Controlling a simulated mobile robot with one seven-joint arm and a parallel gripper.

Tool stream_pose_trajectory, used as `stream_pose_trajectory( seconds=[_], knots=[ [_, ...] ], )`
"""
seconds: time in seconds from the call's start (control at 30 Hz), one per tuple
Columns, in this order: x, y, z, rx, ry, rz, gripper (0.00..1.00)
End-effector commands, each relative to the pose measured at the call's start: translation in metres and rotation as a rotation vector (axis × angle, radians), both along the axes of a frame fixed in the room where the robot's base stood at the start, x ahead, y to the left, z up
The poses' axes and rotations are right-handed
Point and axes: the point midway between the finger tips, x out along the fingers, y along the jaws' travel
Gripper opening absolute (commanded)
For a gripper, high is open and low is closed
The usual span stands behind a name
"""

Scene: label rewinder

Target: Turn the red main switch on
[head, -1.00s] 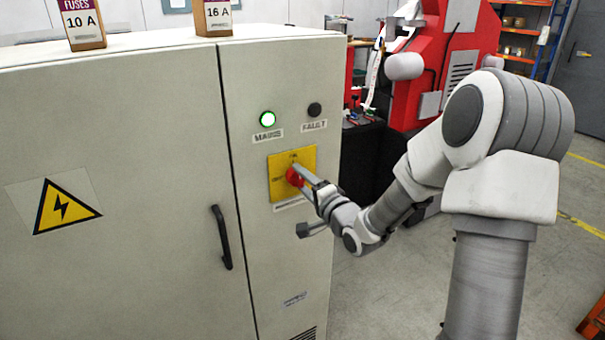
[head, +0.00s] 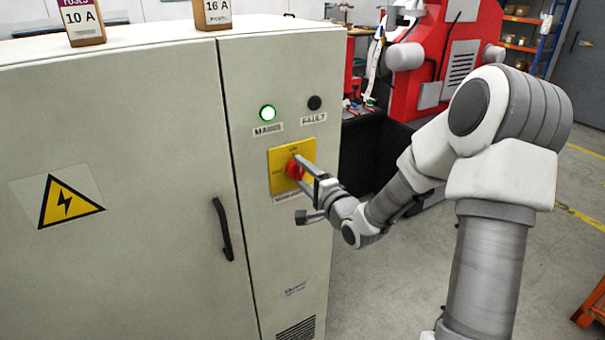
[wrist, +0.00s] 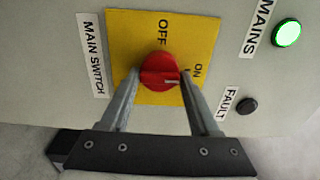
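The red main switch (wrist: 160,72) is a round knob on a yellow plate (wrist: 122,28) labelled OFF and ON. In the wrist view its white mark points right, toward ON. In the head view the red knob (head: 294,169) sits on the plate on the cabinet's narrow right door, ON at the top and OFF at the left. My gripper (wrist: 161,75) has one finger on each side of the knob, spread apart; it also shows in the head view (head: 303,172). Whether a finger touches the knob I cannot tell.
The green MAINS lamp (head: 268,113) is lit and the FAULT lamp (head: 314,103) is dark. A black handle (head: 223,229) sticks out of the cabinet left of the switch. Two fuse boxes stand on top. A red machine (head: 425,75) is behind my arm.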

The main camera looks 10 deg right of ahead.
Motion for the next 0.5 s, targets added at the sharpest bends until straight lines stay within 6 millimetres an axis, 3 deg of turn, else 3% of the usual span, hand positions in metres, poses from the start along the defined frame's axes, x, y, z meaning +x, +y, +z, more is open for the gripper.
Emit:
stream_pose_trajectory(
  seconds=[0.03,0.13,0.5],
  knots=[
    [0.0001,0.0002,0.0005,-0.001,-0.001,0.000,0.73],
    [-0.0001,0.0003,0.0001,-0.001,0.000,0.001,0.89],
    [-0.0053,-0.0020,-0.0007,-0.003,0.002,-0.001,0.89]
  ],
)
